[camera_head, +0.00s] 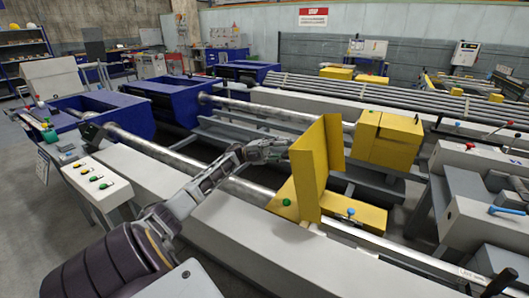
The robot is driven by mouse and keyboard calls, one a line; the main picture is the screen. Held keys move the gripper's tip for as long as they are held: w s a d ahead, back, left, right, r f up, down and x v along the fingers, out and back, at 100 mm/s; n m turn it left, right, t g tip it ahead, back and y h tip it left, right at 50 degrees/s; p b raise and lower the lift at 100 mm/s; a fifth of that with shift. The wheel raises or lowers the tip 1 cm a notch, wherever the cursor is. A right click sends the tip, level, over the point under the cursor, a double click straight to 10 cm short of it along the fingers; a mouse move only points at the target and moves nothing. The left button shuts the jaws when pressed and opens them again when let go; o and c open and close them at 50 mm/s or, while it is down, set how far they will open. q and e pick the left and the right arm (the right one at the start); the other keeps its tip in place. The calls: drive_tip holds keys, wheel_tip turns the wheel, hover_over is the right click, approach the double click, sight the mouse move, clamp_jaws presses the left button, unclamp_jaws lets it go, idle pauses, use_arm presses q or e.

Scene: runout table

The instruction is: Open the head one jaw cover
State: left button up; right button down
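The near yellow jaw cover (309,172) stands raised, its tall panels upright above a low yellow housing (359,214) on the near bar line. A green knob (286,202) and a blue knob (351,211) show by its foot. My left arm reaches in from the lower left. My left gripper (281,146) is at the left side of the raised cover, close to its upper left edge. I cannot tell whether it touches the cover, and its fingers are too small to read as open or shut. I do not make out my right gripper.
A second yellow housing (389,138) sits shut on the bar line behind. A long grey beam (263,236) runs along the near line. A button panel (97,181) stands at the left. Grey machine boxes (488,222) crowd the right.

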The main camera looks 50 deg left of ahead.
use_arm(q)
drive_tip(key=v, duration=1.1)
idle(0.3)
idle(0.4)
drive_tip(key=shift+d, duration=0.1)
